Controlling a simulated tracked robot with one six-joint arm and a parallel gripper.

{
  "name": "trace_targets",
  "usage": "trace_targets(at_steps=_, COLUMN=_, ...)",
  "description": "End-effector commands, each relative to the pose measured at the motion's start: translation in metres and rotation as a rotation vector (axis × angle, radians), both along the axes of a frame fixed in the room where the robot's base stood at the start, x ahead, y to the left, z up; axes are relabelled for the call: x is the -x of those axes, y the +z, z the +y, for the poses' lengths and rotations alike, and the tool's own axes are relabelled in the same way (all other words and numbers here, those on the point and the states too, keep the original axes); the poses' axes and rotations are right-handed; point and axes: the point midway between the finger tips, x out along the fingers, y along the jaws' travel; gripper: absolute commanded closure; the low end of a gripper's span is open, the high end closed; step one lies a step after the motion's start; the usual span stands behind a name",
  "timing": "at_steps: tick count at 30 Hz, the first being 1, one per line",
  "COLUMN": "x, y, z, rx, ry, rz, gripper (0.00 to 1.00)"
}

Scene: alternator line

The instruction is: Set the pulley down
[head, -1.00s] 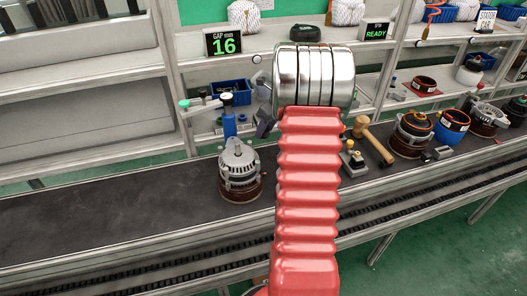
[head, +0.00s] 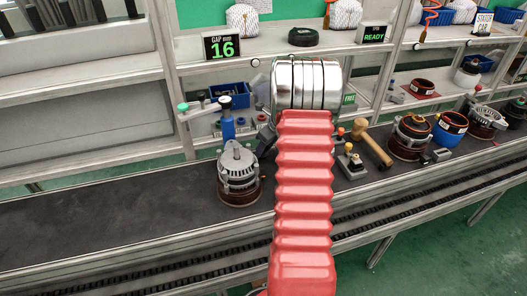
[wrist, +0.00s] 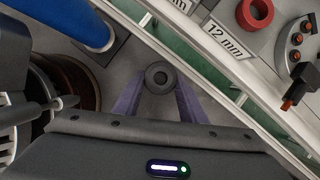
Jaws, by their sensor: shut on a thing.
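The pulley (wrist: 160,77) is a small dark ring with a hole in its middle. In the wrist view it sits between the tips of the two purple fingers of my gripper (wrist: 160,82), which is shut on it. In the head view a dark part of my gripper (head: 266,138) shows just left of my arm, right of the blue post; the pulley is hidden there. An alternator (head: 239,175) stands on the dark bench to the left of the gripper. I cannot tell how far the pulley is above the surface below it.
A blue post (wrist: 85,20) stands close by at upper left in the wrist view. A rail edge, a "12 mm" label (wrist: 230,42) and a red ring (wrist: 255,13) lie to the right. A mallet (head: 371,143) lies on the bench. The bench's left part (head: 110,225) is clear.

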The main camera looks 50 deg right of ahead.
Motion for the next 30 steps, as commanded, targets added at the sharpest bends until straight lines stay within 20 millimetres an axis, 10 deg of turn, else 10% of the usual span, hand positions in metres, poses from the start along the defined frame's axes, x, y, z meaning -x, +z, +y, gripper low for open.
trace_targets(at_steps=13, x=0.0004, y=-0.0097, z=-0.0006, rx=0.001, ry=-0.001, rz=0.0, gripper=0.96)
trace_targets(at_steps=14, x=0.0006, y=-0.0098, z=-0.0004, rx=0.0, ry=-0.001, rz=0.0, gripper=0.6)
trace_targets(at_steps=30, x=0.0007, y=-0.0077, z=-0.0008, rx=0.001, ry=-0.001, rz=0.0, gripper=0.44)
